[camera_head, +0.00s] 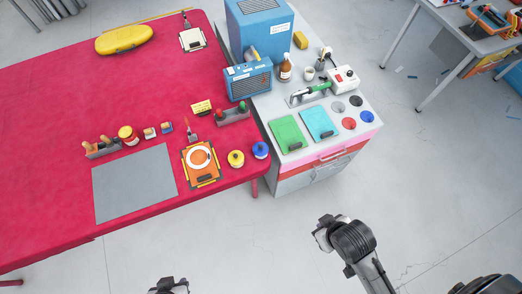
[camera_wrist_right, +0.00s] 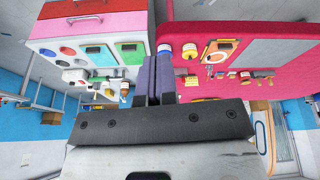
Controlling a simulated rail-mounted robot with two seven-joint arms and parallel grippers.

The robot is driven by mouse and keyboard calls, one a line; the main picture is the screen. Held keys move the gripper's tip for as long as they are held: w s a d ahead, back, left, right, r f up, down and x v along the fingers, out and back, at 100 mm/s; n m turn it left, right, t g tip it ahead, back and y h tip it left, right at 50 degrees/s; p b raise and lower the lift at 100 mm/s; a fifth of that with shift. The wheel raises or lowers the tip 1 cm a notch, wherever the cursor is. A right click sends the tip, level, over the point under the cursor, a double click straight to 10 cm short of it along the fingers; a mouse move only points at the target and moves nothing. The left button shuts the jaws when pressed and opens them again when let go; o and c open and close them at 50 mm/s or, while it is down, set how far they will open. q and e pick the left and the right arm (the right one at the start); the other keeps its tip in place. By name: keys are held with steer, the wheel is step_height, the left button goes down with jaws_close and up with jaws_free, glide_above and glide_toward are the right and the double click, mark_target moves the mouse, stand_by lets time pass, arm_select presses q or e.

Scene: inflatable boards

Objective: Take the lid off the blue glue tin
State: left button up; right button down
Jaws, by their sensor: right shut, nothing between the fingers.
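The blue glue tin (camera_head: 261,150) stands upright near the right front corner of the red table, with a blue lid on top. It also shows in the right wrist view (camera_wrist_right: 165,48), just beyond my fingertips, partly hidden by them. A yellow-lidded tin (camera_head: 236,158) stands close beside it on the left. My right gripper (camera_wrist_right: 154,58) is shut and empty, pointing towards the tin; in the head view my right arm is over the floor, well apart from the tin. My left gripper (camera_head: 170,285) is at the bottom edge, mostly cut off, so its jaws are unclear.
An orange board (camera_head: 187,177) with a white ring lies left of the tins, and a grey mat (camera_head: 120,190) is further left. A tool rack (camera_head: 233,117) stands behind. The cabinet (camera_head: 340,129) beside the table holds green and light-blue pads. Floor in front is clear.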

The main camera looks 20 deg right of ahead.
steer(key=shift+c, duration=1.1)
jaws_free()
